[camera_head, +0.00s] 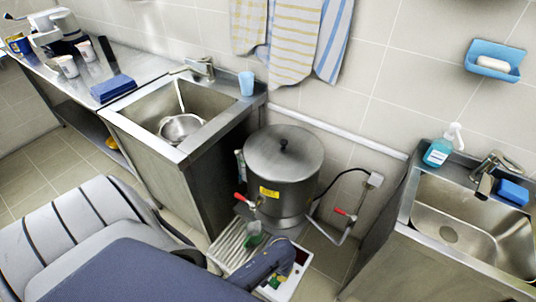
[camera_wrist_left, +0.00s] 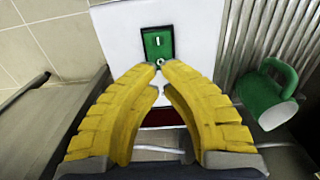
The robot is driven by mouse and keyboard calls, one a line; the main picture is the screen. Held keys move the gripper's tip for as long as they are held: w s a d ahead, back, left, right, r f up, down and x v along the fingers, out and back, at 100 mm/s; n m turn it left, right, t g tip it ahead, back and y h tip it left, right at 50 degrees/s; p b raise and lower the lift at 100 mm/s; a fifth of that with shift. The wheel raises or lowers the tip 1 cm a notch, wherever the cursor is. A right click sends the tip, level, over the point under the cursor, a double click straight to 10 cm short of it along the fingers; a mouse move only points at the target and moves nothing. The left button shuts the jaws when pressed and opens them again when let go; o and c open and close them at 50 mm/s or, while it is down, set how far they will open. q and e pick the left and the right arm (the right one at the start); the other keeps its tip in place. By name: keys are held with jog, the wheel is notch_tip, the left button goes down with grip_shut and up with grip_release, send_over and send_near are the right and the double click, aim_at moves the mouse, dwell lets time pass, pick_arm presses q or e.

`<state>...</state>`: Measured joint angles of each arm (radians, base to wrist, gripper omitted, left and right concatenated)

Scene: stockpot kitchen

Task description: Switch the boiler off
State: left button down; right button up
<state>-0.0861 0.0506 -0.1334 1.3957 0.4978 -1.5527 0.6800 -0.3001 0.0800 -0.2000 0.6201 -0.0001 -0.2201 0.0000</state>
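The steel boiler (camera_head: 270,170) stands on the floor between two sink units, with a black-knobbed lid and a red-handled tap. Its white base panel (camera_head: 287,291) is at the bottom of the head view, partly hidden by my left arm. In the left wrist view, the green rocker switch (camera_wrist_left: 158,43) sits in a dark frame on the white panel, with a white mark on its upper part. My left gripper (camera_wrist_left: 158,66) has its yellow fingertips together at the switch's lower edge, holding nothing; contact cannot be told. It also shows in the head view (camera_head: 274,278). My right gripper is not in view.
A green mug (camera_wrist_left: 268,88) is close right of my left fingers, by the slatted drip tray (camera_head: 228,250). A red-handled pipe valve (camera_head: 345,213) and black cable are right of the boiler. Sink units (camera_head: 170,145) flank it, the right one (camera_head: 470,225) holding a soap bottle.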

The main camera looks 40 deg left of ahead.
pick_arm(q)
jog(key=shift+r, duration=1.5)
